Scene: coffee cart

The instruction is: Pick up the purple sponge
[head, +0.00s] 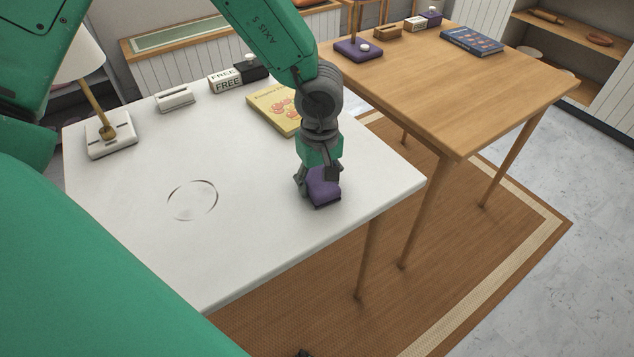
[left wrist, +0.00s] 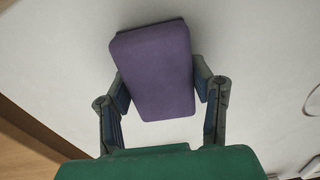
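The purple sponge (left wrist: 155,70) lies between the two fingers of my left gripper (left wrist: 160,88) in the left wrist view. Its long side runs roughly along the fingers and is slightly tilted. The fingers are spread wide, one on each side, with a narrow gap showing at the right one. In the head view the sponge (head: 323,188) is at the right front part of the white table (head: 240,230). My left gripper (head: 318,175) points down over it and hides part of it. Whether the fingertips touch it is hard to see. My right gripper is not in view.
A yellow book (head: 273,108) lies behind the gripper on the white table. A lamp (head: 108,133), a small white holder (head: 174,98) and a FREE sign block (head: 228,84) stand farther back. The table's middle is clear.

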